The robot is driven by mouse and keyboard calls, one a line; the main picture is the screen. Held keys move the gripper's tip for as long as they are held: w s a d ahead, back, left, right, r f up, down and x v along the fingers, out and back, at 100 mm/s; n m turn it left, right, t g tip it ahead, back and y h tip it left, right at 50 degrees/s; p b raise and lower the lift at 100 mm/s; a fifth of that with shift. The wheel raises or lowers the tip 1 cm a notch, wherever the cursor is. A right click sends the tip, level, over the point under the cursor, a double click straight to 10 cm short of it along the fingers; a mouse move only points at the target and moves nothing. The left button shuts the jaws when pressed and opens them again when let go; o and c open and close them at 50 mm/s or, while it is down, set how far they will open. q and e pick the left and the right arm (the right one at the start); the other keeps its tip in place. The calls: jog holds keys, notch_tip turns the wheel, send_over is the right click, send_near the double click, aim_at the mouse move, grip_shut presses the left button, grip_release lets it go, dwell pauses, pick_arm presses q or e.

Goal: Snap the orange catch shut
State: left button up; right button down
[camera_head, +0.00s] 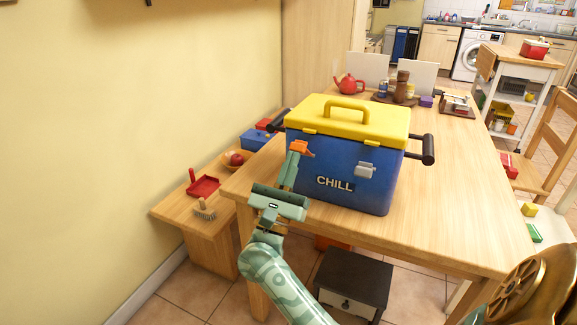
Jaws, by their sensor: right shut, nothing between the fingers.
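A blue cooler box (338,165) marked CHILL stands on the wooden table, its yellow lid (375,120) down on top. The orange catch (301,147) is on the left of the box's front, just below a yellow tab on the lid's edge. It seems to stick out from the front; whether it touches the tab I cannot tell. A grey catch (366,169) sits further right on the same face. My right gripper (295,155) is shut and empty, its fingertips at the orange catch and partly covering its lower left. Contact is unclear. My left gripper is out of view.
Black side handles (428,149) stick out from the box. Behind it are a red teapot (349,84) and a tray with jars. A low bench (180,213) at left holds a red dustpan (203,187), brush and bowl.

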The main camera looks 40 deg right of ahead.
aim_at(297, 142)
jog(key=shift+r, duration=0.4)
jog(key=r+y+p, duration=0.1)
jog(key=p, duration=0.2)
jog(key=d+r+g+y+p, duration=0.1)
jog(key=r+p, duration=0.1)
jog(key=shift+w+d+p, duration=0.1)
jog(key=shift+w+p, duration=0.1)
jog(key=shift+p, duration=0.2)
jog(key=y+p, duration=0.1)
jog(key=p, duration=0.1)
jog(key=d+r+g+y+p, duration=0.1)
jog(key=p, duration=0.1)
jog(key=y+p, duration=0.1)
jog(key=p, duration=0.1)
jog(key=shift+w+d+r+p, duration=0.3)
jog(key=shift+p, duration=0.1)
jog(key=shift+w+d+f+y, duration=0.1)
jog(key=shift+d+f+y, duration=0.05)
jog(key=shift+y, duration=0.15)
jog(key=shift+f, duration=0.3)
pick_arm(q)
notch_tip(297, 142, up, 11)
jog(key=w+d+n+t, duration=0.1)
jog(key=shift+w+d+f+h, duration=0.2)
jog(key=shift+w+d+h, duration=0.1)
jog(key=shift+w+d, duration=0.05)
pick_arm(e)
jog(key=shift+w+f, duration=0.1)
jog(key=shift+f, duration=0.05)
